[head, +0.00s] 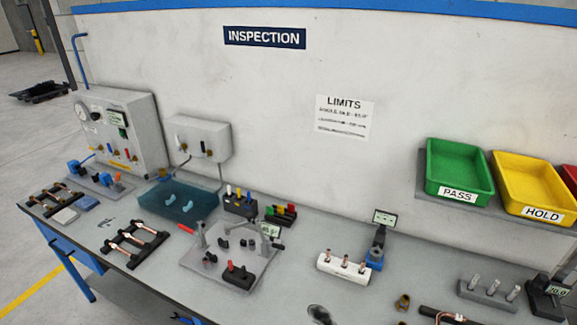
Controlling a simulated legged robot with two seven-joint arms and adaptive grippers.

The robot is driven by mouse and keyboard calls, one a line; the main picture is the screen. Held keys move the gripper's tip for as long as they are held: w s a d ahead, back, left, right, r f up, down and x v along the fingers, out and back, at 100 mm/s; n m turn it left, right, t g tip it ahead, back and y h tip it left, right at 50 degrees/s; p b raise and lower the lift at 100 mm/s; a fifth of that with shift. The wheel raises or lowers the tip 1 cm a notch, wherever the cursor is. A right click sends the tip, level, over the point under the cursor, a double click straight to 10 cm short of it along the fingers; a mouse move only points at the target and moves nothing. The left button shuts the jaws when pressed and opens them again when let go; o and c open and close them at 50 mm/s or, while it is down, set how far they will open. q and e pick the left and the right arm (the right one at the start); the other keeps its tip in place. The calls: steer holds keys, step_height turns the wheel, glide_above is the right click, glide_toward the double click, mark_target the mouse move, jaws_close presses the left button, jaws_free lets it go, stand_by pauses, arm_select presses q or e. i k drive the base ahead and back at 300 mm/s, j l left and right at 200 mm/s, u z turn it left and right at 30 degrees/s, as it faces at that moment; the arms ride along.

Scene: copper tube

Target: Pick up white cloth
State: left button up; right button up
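A small folded whitish-grey cloth (66,216) lies flat near the front left end of the bench. Neither of my grippers can be made out in the head view. Small dark shapes at the bottom edge of the picture are cut off and too unclear to name.
Black racks with copper tubes stand on either side of the cloths, one behind left (52,198) and one to the right (133,243). A grey gauge box (122,130) stands behind. A blue-green tray (178,203) and a grey fixture plate (230,258) are farther right.

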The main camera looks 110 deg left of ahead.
mark_target(65, 215)
steer(key=u, duration=5.1)
steer(key=i+j, duration=0.4)
steer(key=i, duration=0.15)
steer(key=i+j, duration=0.4)
steer(key=i, duration=0.15)
steer(key=i+j+z, duration=0.1)
steer(key=i+j, duration=0.3)
steer(key=i, duration=0.2)
